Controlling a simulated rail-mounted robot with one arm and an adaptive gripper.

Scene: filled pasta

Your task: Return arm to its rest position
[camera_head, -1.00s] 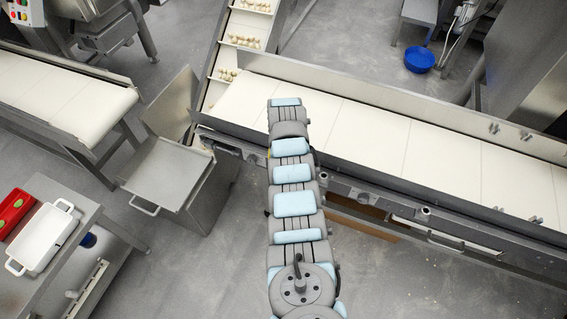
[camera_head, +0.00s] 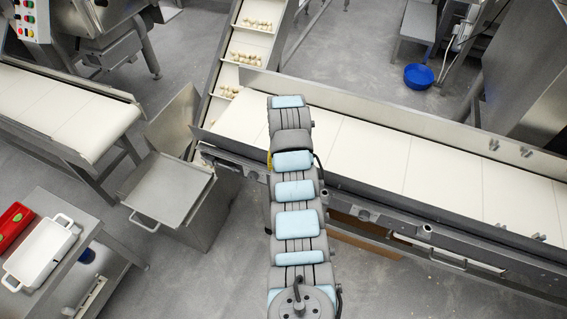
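My arm, grey with pale blue pads, rises from the bottom of the head view and stretches straight up the picture. Its far end overlaps the near edge of the white conveyor belt (camera_head: 375,151). My gripper is not visible; it is hidden beyond or below the far end of the arm. I cannot tell whether it holds anything.
An inclined conveyor (camera_head: 246,77) carries small pasta pieces in rows. A metal chute tray (camera_head: 166,190) stands left of my arm. A side table holds a white tray (camera_head: 38,254) and a red container (camera_head: 13,226). A blue bowl (camera_head: 418,76) is on the floor.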

